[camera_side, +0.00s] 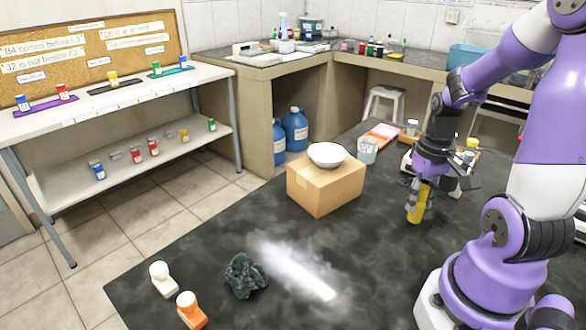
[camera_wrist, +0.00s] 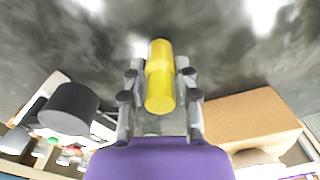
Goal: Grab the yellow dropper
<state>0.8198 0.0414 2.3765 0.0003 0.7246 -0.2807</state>
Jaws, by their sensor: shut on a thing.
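The yellow dropper (camera_side: 418,205) is a yellow cylinder, upright at the right of the dark bench in the side view. In the wrist view the yellow dropper (camera_wrist: 159,78) lies between the two fingers. My gripper (camera_side: 424,183) points down at it in the side view, its fingers around the upper part of the dropper. In the wrist view my gripper (camera_wrist: 160,92) is shut on it, one finger at each side. I cannot tell whether the dropper's lower end touches the bench.
A cardboard box (camera_side: 326,187) with a white bowl (camera_side: 327,154) stands left of my gripper. A clear beaker (camera_side: 367,150) stands behind. A crumpled dark cloth (camera_side: 244,275), a white bottle (camera_side: 163,278) and an orange bottle (camera_side: 190,310) are at the front left. The middle is clear.

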